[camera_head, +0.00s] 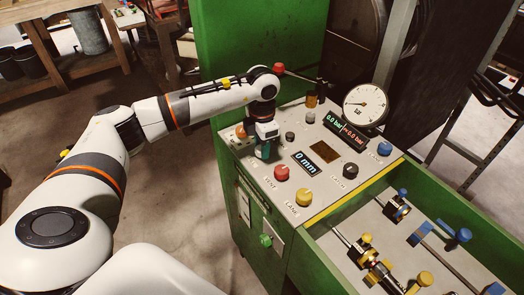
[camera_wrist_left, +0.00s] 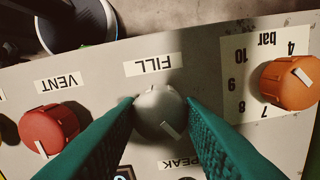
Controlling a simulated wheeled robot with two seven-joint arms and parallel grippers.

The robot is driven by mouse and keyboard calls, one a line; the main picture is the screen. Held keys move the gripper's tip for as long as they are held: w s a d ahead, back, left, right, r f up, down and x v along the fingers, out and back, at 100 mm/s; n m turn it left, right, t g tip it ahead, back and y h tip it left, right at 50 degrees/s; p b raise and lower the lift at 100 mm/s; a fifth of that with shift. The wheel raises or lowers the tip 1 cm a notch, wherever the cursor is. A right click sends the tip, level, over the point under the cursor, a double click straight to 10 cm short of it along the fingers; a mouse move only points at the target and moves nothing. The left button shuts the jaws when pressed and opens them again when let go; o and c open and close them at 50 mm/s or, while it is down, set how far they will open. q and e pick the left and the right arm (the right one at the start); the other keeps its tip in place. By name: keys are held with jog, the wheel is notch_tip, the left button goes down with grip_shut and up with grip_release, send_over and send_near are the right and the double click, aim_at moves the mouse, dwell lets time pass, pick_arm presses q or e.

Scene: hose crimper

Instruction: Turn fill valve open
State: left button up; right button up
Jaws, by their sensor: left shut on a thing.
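The fill valve is a round grey knob (camera_wrist_left: 160,110) with a pale pointer mark, beside the upside-down label FILL (camera_wrist_left: 154,66) in the left wrist view. My left gripper (camera_wrist_left: 161,112) has its two green fingers closed on the knob's opposite sides. In the head view my left gripper (camera_head: 264,151) points down onto the left part of the grey control panel (camera_head: 322,183), and it hides the fill knob there. My right gripper is in neither view.
A red VENT knob (camera_wrist_left: 48,130) and an orange knob (camera_wrist_left: 290,82) flank the fill knob closely. A yellow knob (camera_head: 304,196), a blue knob (camera_head: 385,149) and a dial gauge (camera_head: 365,105) stand on the panel. A tall green housing (camera_head: 240,45) rises behind my left forearm.

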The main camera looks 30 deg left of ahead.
pick_arm(q)
jog(key=m+b, duration=0.2)
jog(key=m, duration=0.1)
jog(key=shift+r+m+b, duration=0.1)
jog(key=shift+m+b, duration=0.9)
jog(key=shift+m, duration=0.9)
jog(key=shift+w, duration=0.1)
jog(key=o, duration=1)
jog(key=shift+r, duration=0.1)
notch_tip(320, 180, up, 12)
jog(key=b, duration=0.1)
jog(key=shift+b, duration=0.3)
jog(key=shift+f, duration=0.2)
